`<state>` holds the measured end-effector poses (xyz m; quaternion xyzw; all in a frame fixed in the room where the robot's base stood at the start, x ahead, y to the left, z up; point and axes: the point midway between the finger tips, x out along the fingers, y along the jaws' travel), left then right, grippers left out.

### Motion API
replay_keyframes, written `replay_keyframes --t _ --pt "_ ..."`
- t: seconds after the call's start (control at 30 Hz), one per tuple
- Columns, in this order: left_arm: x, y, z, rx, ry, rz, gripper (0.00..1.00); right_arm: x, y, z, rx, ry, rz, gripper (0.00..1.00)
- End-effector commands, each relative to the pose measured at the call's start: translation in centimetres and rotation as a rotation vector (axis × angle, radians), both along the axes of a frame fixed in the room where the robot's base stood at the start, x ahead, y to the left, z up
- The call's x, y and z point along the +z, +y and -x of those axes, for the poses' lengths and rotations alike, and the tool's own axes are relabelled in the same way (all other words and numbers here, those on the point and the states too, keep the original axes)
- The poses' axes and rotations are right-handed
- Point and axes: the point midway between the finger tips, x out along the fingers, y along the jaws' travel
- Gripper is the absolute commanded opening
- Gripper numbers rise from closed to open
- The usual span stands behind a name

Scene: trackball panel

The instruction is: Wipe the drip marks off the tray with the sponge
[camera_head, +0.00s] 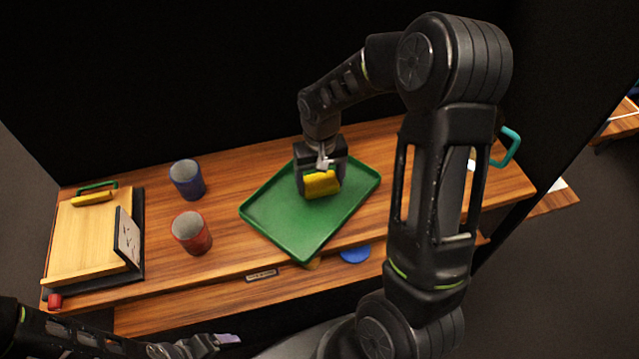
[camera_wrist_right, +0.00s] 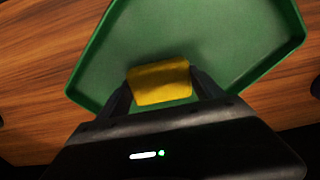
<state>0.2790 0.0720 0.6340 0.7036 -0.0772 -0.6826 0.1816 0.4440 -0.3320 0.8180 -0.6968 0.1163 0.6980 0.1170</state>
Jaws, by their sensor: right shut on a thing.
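A green tray (camera_head: 275,222) with a raised rim lies on the wooden table in the head view, turned at an angle. My right gripper (camera_head: 321,184) is shut on a yellow sponge (camera_head: 322,186) over the back part of the tray. In the right wrist view the sponge (camera_wrist_right: 160,82) sits between the two fingers, with the tray (camera_wrist_right: 225,40) beneath. I cannot tell whether the sponge touches the tray floor. No drip marks can be made out on the visible tray surface. My left gripper (camera_head: 228,339) is low at the bottom, before the table; its jaws are unclear.
A blue cup (camera_head: 187,180) and a red cup (camera_head: 192,232) stand left of the tray. A blue disc (camera_head: 355,254) lies near the tray's front right. A teal handle (camera_head: 508,147) is at the right.

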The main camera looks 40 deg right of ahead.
Motion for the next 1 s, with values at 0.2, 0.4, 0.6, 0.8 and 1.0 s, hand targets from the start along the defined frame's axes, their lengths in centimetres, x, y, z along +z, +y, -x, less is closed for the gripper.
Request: replay_keyframes --t 0.2,0.4,0.6,0.8,1.0 --pt "1.3 0.1 0.1 0.003 0.005 -0.003 0.85 2.7 -0.2 -0.4 0.001 -0.003 0.000 0.44" --pt "2.5 0.2 0.3 0.004 0.010 -0.008 0.85 4.4 -0.3 -0.6 0.002 -0.001 -0.001 0.44" --pt "3.6 0.3 0.5 0.006 0.015 -0.011 0.85 6.2 -0.4 -0.9 0.004 -0.001 -0.001 0.44" --pt "4.6 0.3 0.6 0.007 0.020 -0.013 0.85 7.7 -0.5 -1.1 0.004 -0.001 -0.001 0.44" --pt "4.7 0.4 0.7 0.008 0.022 -0.015 0.85 8.1 -0.5 -1.2 0.004 -0.001 -0.001 0.44"
